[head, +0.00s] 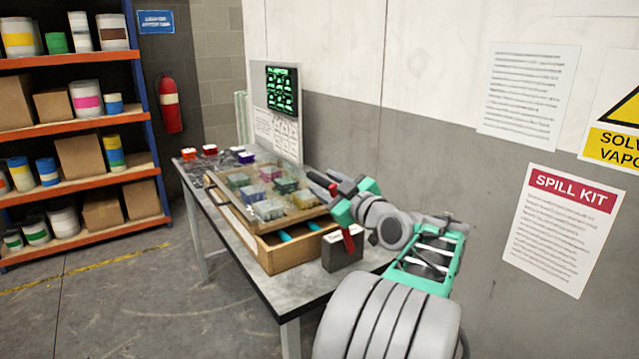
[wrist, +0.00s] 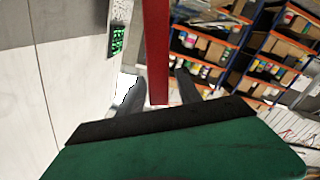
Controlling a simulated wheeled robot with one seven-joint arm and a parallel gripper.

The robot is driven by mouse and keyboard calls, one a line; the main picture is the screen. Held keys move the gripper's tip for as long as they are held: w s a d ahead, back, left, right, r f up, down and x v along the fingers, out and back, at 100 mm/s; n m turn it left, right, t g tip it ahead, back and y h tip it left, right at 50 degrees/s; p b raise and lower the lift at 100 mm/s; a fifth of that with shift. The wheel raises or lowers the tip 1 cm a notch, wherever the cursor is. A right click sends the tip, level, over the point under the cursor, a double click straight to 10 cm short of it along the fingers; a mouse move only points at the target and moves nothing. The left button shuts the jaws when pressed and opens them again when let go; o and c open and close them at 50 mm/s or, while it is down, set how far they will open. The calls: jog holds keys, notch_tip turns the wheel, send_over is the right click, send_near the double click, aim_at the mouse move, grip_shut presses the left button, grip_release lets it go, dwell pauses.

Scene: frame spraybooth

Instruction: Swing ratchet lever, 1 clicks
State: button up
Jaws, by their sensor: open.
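The ratchet lever is a red bar (head: 348,240) rising from a dark grey block (head: 342,257) at the front right of the table. My gripper (head: 328,184) is above the block, and its teal body hides the middle of the lever. A bit of red shows by the dark fingers. In the wrist view the red bar (wrist: 157,45) comes down from the top, and its end lies between my two dark, parted fingers (wrist: 157,92). My gripper is open. I cannot tell whether either finger touches the bar.
A wooden tray (head: 272,256) with several clear-lidded compartments sits left of the block. Small red and purple bins (head: 209,150) stand at the table's far end. A green display panel (head: 282,90) stands behind. The wall is close on the right. The floor left is clear.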

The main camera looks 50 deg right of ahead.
aim_at(335, 187)
jog(key=v, duration=0.4)
jog(key=shift+s, duration=0.2)
jog(key=m+p, duration=0.1)
jog(key=p, duration=0.1)
jog(key=s+m+p, duration=0.1)
jog(key=m+p, duration=0.1)
jog(key=p, duration=0.1)
jog(key=m+p, duration=0.1)
jog(key=p, duration=0.2)
jog(key=shift+s+a+r+m, duration=0.15)
jog(key=shift+s+r+m, duration=0.1)
jog(key=shift+r+m, duration=0.1)
jog(key=x, duration=0.2)
jog(key=p+x, duration=0.1)
jog(key=x, duration=0.2)
jog(key=p+x, duration=0.1)
jog(key=x, duration=0.1)
jog(key=shift+w+f, duration=0.35)
jog(key=shift+w, duration=0.05)
grip_shut()
